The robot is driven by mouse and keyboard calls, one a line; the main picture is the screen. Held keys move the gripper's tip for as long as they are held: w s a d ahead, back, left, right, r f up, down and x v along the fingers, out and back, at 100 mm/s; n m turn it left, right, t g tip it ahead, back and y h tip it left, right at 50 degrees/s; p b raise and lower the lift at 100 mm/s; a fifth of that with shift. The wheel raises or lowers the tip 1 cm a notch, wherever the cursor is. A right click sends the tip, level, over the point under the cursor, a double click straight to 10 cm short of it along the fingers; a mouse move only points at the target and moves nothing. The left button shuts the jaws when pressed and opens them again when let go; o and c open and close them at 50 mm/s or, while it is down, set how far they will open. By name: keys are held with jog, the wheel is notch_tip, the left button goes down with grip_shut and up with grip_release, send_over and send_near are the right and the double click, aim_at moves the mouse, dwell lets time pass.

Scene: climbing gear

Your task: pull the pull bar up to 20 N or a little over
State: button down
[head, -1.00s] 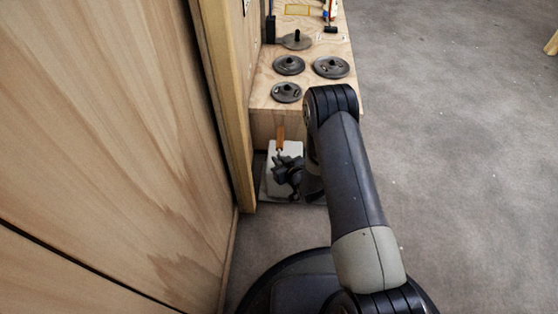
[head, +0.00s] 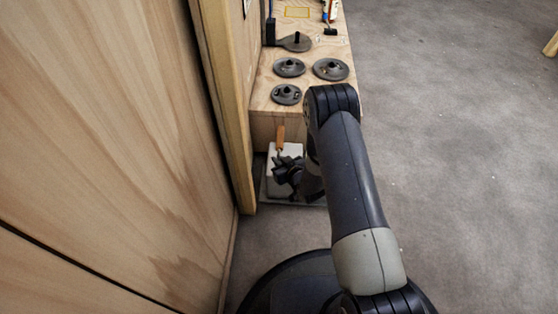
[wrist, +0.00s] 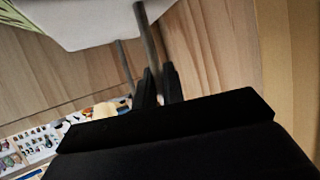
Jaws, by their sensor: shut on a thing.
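In the head view my gripper (head: 287,172) is low, in front of the wooden bench, over a pale plate (head: 297,150). An orange-brown handle (head: 280,137), which looks like an end of the pull bar, stands just beyond it. In the wrist view my gripper (wrist: 157,84) is shut on a grey rod (wrist: 146,35), which I take to be part of the pull bar. A second thin rod (wrist: 125,67) runs beside it. The rods come from under a white block (wrist: 85,22). No force reading is legible in either view.
The wooden bench (head: 337,112) holds several dark discs, such as one at the right (head: 331,69). A wooden wall (head: 110,150) and post (head: 226,110) stand close on the left. Open grey floor (head: 450,140) lies to the right.

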jog(key=shift+w+r, duration=0.1)
jog(key=shift+f+b, duration=0.8)
jog(key=shift+f, duration=0.65)
jog(key=c, duration=1.4)
grip_release()
jog(key=shift+c, duration=0.2)
jog(key=p+v, duration=0.4)
jog(key=v, duration=0.7)
jog(key=b+x, duration=0.4)
jog(key=x, duration=0.7)
jog(key=shift+f, duration=0.15)
jog(key=shift+r+p, duration=0.35)
jog(key=shift+r, duration=0.45)
